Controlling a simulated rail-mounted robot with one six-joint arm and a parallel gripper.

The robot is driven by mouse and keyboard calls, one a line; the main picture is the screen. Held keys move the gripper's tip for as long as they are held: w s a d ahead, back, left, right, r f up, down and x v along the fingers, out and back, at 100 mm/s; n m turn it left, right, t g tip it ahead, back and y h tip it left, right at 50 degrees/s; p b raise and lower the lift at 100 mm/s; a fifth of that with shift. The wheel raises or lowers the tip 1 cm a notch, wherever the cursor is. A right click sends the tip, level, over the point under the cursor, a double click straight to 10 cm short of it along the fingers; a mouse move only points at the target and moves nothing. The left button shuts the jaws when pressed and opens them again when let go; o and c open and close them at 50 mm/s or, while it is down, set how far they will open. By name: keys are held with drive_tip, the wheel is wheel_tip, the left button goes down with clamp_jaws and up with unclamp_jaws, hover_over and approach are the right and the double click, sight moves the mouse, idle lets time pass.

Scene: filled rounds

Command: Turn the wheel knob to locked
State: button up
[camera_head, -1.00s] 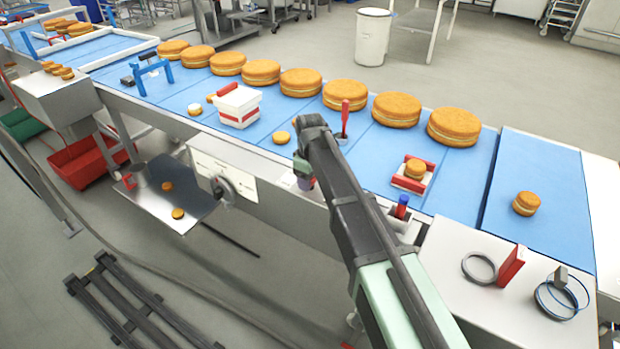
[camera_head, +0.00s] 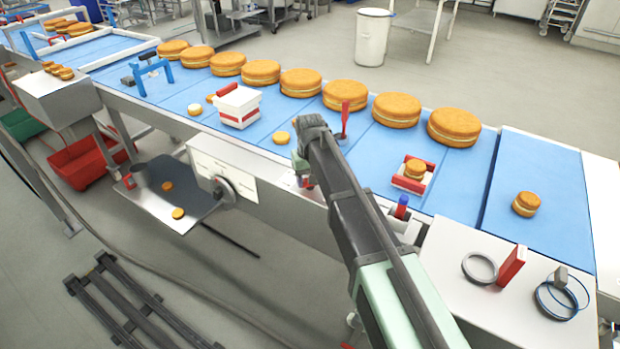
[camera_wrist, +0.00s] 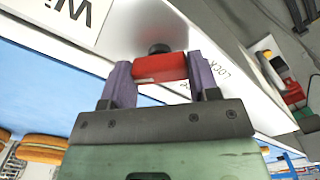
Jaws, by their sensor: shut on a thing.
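The wheel knob appears as a red bar-shaped grip (camera_wrist: 160,68) on a dark round hub in the wrist view. It stands out from a pale panel (camera_wrist: 140,25) on the side of the conveyor. My gripper (camera_wrist: 160,75) has its two purple fingers shut on the red grip, one at each end. The letters LOCK (camera_wrist: 218,76) are printed on the panel right of the knob; part of the marking is hidden by a finger. In the head view my gripper (camera_head: 304,181) is at the conveyor's front side, mostly hidden behind my arm, with a little red showing.
A grey handwheel (camera_head: 223,190) and a white label plate (camera_head: 222,172) sit left of my gripper. A metal tray (camera_head: 185,203) sticks out below. Above is the blue conveyor (camera_head: 262,150) with large cakes (camera_head: 345,95), a white box (camera_head: 238,107) and an upright red lever (camera_head: 346,115).

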drive_tip(key=m, duration=0.4)
drive_tip(key=shift+m, duration=0.3)
drive_tip(key=m, duration=0.4)
drive_tip(key=shift+m, duration=0.4)
drive_tip(key=o, duration=0.9)
drive_tip(key=shift+r, duration=0.1)
wheel_tip(320, 180, up, 11)
drive_tip(key=p, duration=1.1)
drive_tip(key=shift+f, duration=0.2)
